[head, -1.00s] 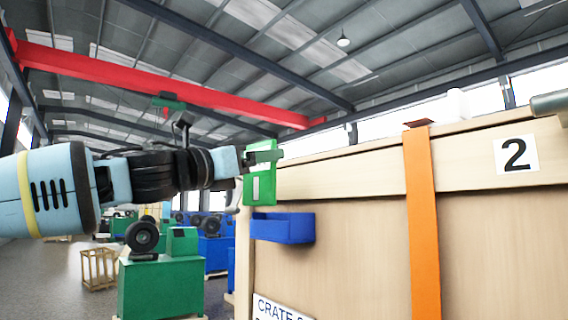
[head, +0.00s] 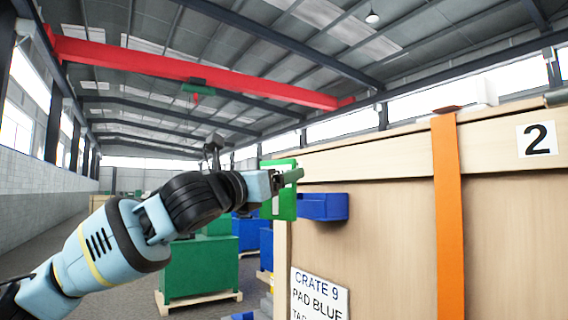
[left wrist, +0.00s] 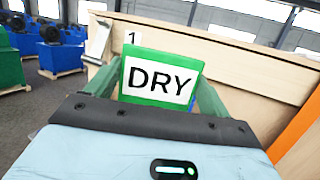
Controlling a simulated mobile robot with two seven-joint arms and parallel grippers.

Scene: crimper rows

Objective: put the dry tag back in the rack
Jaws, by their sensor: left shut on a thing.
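The green tag (head: 269,209) with a white label is in my left gripper (head: 292,177), held upright near the crate's left corner in the head view. In the left wrist view the tag (left wrist: 137,92) faces the camera and reads "DRY", between the green fingers of the gripper (left wrist: 165,95). A blue open-topped box (head: 324,207) is fixed to the crate's front, just right of the tag; it may be the rack, but I cannot tell. Its inside is hidden. My right gripper is not in view.
The large wooden crate (head: 390,215) fills the right side, with an orange strap (head: 447,210), a "2" plate (head: 537,139) and a "CRATE 9" sign (head: 318,297). Green machines (head: 200,268) stand behind my arm. The floor at left is open.

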